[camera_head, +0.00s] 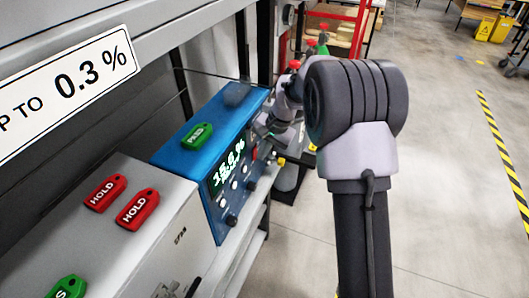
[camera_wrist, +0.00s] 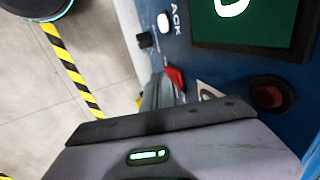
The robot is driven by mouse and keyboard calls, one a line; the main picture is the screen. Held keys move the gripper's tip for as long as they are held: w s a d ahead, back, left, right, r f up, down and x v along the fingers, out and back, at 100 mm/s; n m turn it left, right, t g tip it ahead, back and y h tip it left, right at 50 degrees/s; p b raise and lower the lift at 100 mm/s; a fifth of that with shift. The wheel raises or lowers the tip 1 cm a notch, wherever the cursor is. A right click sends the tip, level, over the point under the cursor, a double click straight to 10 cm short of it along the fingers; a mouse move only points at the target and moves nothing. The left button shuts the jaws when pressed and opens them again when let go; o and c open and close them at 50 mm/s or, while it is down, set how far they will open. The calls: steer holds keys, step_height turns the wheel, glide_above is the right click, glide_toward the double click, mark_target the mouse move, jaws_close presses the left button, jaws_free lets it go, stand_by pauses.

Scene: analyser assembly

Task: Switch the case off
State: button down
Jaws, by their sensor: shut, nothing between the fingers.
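The blue case (camera_head: 232,107) stands on the shelf, its lit display (camera_head: 228,168) showing pale green digits. In the wrist view its blue front panel (camera_wrist: 185,55) shows a red switch (camera_wrist: 176,77), a white button beside the letters ACK, and a round dark-red button (camera_wrist: 271,95). My gripper (camera_wrist: 160,90) is shut and empty, its fingertips at the panel right beside the red switch. I cannot tell if they touch it; the fingers hide part of that area. In the head view my gripper (camera_head: 270,136) is small and partly hidden at the case's far front end.
A grey case (camera_head: 130,220) stands nearer, with red HOLD tags (camera_head: 137,207) on top. A green tag (camera_head: 197,136) lies on the blue case. A shelf beam (camera_head: 120,30) runs above. Open floor (camera_head: 440,130) with yellow-black tape (camera_head: 505,150) lies to the right.

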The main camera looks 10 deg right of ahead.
steer(key=shift+w+a+f, duration=0.1)
steer(key=shift+w+a, duration=0.05)
steer(key=shift+a, duration=0.05)
steer(key=shift+p+v, duration=0.75)
steer(key=shift+v, duration=0.1)
steer(key=shift+w+a, duration=0.1)
steer(key=shift+w, duration=0.1)
